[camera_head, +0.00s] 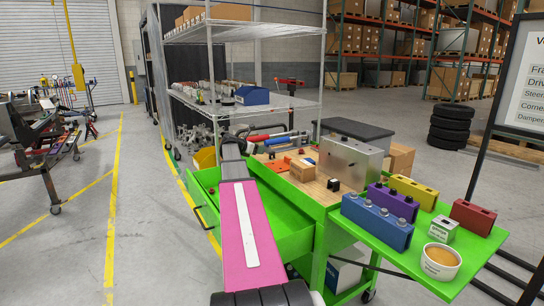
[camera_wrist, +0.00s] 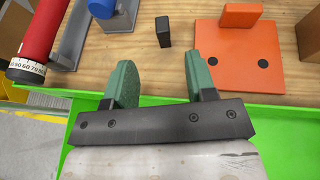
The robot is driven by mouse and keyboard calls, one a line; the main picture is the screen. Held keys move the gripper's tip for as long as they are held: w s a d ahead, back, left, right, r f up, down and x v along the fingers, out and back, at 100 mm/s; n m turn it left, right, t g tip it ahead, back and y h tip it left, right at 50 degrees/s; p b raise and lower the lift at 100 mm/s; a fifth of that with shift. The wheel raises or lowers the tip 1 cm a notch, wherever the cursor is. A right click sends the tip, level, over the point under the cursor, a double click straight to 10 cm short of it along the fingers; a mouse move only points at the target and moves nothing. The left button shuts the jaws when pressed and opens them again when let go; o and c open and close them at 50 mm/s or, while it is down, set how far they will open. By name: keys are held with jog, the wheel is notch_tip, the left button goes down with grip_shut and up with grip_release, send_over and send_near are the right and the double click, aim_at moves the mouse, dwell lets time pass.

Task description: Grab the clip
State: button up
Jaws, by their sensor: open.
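A small black upright block, which looks like the clip (camera_wrist: 163,32), stands on the wooden worktop in the wrist view. It is just beyond the gap between my fingertips and apart from them. My gripper (camera_wrist: 162,66) has two green-padded fingers spread wide, with nothing between them. In the head view my arm reaches over the green cart to the worktop's left side, and its fingers are too small to make out. I cannot clearly tell the same block there.
An orange plate with an upright block (camera_wrist: 240,55) lies right of the clip. A red-handled tool (camera_wrist: 38,38) and a blue-ended tool (camera_wrist: 102,8) are left. The green cart edge (camera_wrist: 285,113) is near. A grey metal box (camera_head: 350,162) stands on the worktop.

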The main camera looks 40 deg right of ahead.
aim_at(272, 152)
jog(key=shift+d+f, duration=0.1)
jog(key=shift+d, duration=0.2)
jog(key=x, duration=1)
jog(key=shift+s+d+f, duration=0.1)
jog(key=shift+f, duration=0.2)
jog(key=shift+c, duration=0.3)
grip_shut()
